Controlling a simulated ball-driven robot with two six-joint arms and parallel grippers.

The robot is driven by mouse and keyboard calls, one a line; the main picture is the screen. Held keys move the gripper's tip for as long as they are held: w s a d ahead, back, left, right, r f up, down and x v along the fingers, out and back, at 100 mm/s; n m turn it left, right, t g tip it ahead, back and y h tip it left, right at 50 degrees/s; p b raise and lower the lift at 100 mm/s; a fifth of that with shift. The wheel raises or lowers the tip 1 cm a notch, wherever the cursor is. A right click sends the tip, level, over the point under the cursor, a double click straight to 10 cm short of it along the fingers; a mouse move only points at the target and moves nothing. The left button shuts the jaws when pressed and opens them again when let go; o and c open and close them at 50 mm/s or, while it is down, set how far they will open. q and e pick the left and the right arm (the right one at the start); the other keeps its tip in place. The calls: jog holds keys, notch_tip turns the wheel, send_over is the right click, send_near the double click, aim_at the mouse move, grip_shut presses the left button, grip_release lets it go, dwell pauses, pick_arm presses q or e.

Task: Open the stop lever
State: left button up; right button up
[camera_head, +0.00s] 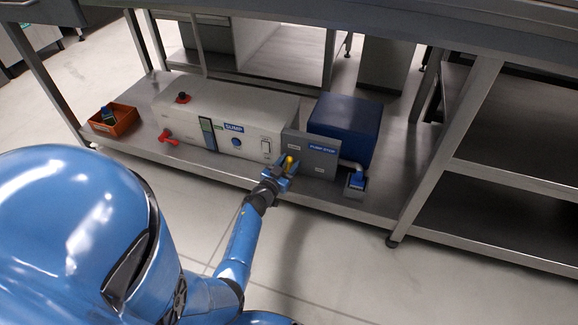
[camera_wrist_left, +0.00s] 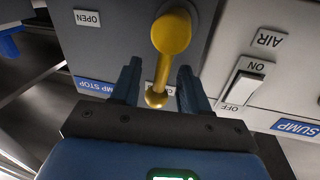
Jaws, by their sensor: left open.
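The stop lever (camera_head: 290,161) is yellow and sits on the left part of a grey panel (camera_head: 322,160) marked PUMP STOP. In the left wrist view, where the labels appear upside down, the lever (camera_wrist_left: 163,65) has a round hub and a thin arm with a knob. The knob lies by a partly hidden label starting with C; the OPEN label (camera_wrist_left: 87,18) is away to the left. My left gripper (camera_head: 281,169) is open at the panel. In the wrist view its fingers (camera_wrist_left: 160,72) stand on either side of the lever arm, with gaps. My right gripper is not in view.
The panel adjoins a white SUMP box (camera_head: 225,108) with an AIR rocker switch (camera_wrist_left: 244,82) close to my gripper. A blue box (camera_head: 345,125) stands behind the panel. An orange bin (camera_head: 113,119) is at the far left of the metal shelf (camera_head: 215,168). Table legs flank the shelf.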

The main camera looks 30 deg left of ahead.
pick_arm(q)
grip_shut()
jog(key=shift+w, duration=0.1)
jog(key=shift+r, duration=0.15)
dwell(0.3)
